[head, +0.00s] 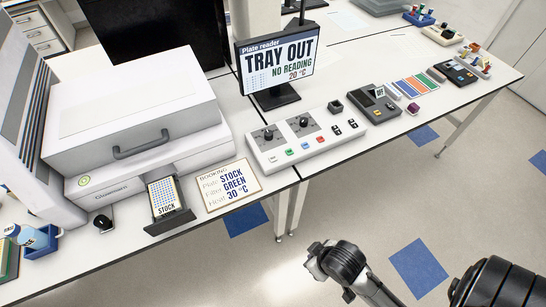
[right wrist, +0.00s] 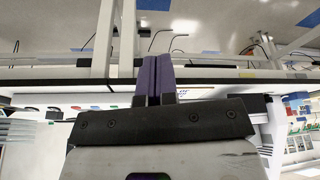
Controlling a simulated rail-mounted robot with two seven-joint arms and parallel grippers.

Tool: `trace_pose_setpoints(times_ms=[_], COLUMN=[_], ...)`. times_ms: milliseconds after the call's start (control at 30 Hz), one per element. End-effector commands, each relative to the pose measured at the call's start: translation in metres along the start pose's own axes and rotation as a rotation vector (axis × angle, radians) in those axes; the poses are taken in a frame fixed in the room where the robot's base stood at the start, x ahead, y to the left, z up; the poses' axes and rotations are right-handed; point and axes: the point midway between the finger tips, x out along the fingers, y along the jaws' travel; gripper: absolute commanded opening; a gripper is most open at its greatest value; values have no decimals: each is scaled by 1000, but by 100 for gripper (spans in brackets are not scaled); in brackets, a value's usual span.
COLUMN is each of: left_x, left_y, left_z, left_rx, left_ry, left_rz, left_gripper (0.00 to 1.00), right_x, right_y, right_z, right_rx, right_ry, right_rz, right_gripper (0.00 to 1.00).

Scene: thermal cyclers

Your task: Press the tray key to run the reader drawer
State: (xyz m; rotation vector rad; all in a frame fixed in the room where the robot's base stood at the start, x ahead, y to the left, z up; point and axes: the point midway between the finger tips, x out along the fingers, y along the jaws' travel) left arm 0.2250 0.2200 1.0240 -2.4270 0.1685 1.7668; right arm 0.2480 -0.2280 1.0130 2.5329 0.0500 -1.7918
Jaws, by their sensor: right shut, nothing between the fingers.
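The plate reader (head: 140,110) is a white box on the bench at left. Its drawer (head: 180,219) is out at the front and holds a plate labelled STOCK (head: 163,195). A white control panel (head: 280,164) with two dials, coloured keys and black switches lies right of it; I cannot read which key is the tray key. The screen (head: 280,58) reads TRAY OUT, NO READING, 20 °C. My right arm is in front of the bench, apart from the panel. My right gripper (right wrist: 160,75) has purple fingers, shut and empty. My left gripper is out of view.
A booking card (head: 231,184) reads STOCK, GREEN, 30 °C, between drawer and panel. A small dark block (head: 336,106), a dark device (head: 375,104) and coloured strips (head: 415,84) sit right of the panel. Open floor lies before the bench.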

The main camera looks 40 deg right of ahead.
Motion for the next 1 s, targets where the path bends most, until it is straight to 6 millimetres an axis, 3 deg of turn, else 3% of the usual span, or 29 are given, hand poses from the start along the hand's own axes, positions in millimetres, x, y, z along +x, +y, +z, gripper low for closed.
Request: trace_pose_setpoints(times_ms=[167, 367, 500, 600, 800, 1000], left_x=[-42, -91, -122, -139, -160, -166], left_y=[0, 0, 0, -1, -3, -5], left_z=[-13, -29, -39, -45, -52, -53], left_rx=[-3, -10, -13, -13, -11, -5], left_ry=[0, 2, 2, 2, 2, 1], left_rz=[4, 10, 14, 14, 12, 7], left_gripper=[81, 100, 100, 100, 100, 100], right_x=[12, 24, 28, 29, 31, 32], right_y=[47, 117, 151, 161, 161, 156], right_z=[-78, -182, -248, -286, -335, -354], right_rx=[398, 1061, 1547, 1838, 2225, 2374], right_ry=[99, 245, 314, 328, 299, 271], right_rz=[36, -28, -159, -269, -448, -525], right_gripper=[0, 0, 0, 0, 0, 0])
